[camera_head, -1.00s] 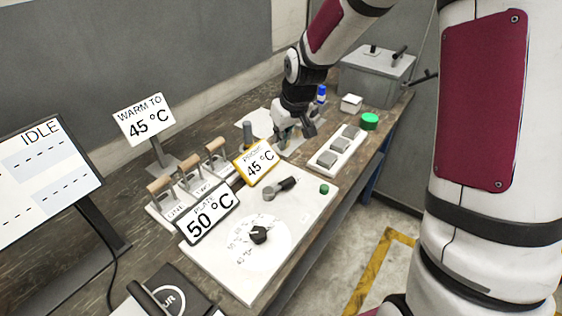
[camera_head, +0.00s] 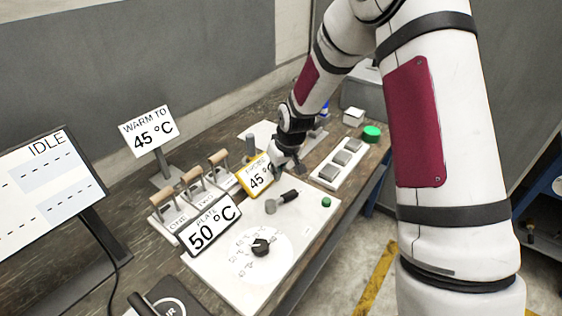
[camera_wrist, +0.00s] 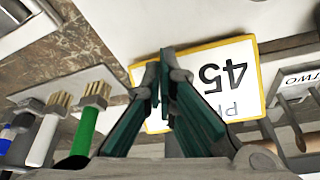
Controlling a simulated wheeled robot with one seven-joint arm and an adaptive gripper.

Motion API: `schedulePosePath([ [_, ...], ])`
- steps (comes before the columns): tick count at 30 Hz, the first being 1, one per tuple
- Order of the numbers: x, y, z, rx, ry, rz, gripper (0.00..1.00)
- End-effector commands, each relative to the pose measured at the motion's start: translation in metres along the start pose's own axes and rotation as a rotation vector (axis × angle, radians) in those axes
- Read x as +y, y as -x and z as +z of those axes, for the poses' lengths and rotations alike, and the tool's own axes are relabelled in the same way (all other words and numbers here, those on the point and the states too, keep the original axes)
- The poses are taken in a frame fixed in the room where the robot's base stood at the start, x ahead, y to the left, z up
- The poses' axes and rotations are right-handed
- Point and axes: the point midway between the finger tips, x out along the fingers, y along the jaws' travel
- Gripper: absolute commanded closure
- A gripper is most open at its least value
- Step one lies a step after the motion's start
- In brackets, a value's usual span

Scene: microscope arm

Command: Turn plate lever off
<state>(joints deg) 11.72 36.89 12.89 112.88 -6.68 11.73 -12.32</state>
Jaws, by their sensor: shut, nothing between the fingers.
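The white hotplate (camera_head: 220,278) lies on the bench in the head view, with a black dial (camera_head: 261,247) on it. A lever (camera_head: 289,196) with a dark handle and grey round pivot lies on its upper part, handle pointing up and right. A green button (camera_head: 326,202) is right of it. The PLATE 50 °C sign (camera_head: 210,225) stands at the plate's left edge. My gripper (camera_head: 286,170) is shut and empty, above and behind the lever, close to the yellow-framed 45 °C sign (camera_head: 257,177). In the wrist view, my gripper (camera_wrist: 166,58) is in front of that sign (camera_wrist: 232,75); the lever is not visible.
Several wooden-handled levers (camera_head: 192,178) stand left of the yellow-framed sign. A white block tray (camera_head: 338,164) and green cap (camera_head: 372,134) lie at the back right. Brushes (camera_wrist: 88,118) show in the wrist view. The WARM TO 45 °C sign (camera_head: 148,130) stands behind; the screen reads IDLE (camera_head: 42,195).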

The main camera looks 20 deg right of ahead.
Motion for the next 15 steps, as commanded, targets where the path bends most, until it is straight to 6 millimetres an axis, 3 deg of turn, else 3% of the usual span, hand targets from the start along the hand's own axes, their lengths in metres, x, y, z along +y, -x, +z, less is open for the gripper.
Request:
schedulePosePath([
  [6, 0.0, 0.007, 0.031, -0.002, 0.0, 0.0, 1.0],
  [15, 0.0, 0.007, 0.04, 0.0, 0.001, 0.0, 1.0],
])
